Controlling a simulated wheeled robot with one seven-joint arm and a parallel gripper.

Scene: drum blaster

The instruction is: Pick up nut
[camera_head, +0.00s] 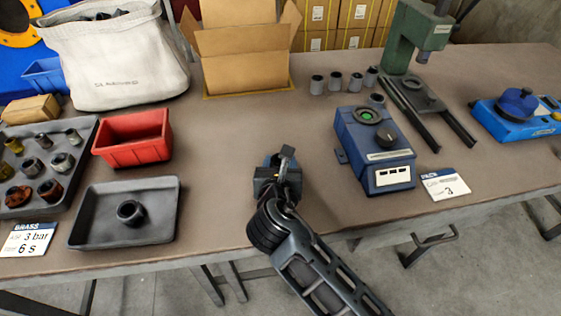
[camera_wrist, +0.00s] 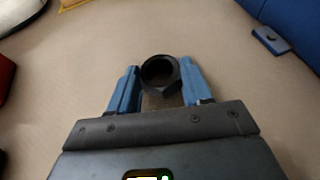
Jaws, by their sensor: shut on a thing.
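A dark hexagonal nut (camera_wrist: 163,87) sits between the two blue fingertips of my gripper (camera_wrist: 160,78) in the wrist view, with its round hole showing. My gripper is shut on it. In the head view my gripper (camera_head: 280,165) is over the middle of the workbench, and the nut there is mostly hidden by the wrist and fingers. Another dark ring-shaped part (camera_head: 130,212) lies alone in the grey tray (camera_head: 165,195) at the left front.
A red bin (camera_head: 133,140) and a tray of several mixed fittings (camera_head: 45,165) stand left. A blue device (camera_head: 375,150) is close on the right, with a green press (camera_head: 415,45) behind it. An open cardboard box (camera_head: 240,55) is at the back. Bench surface between is clear.

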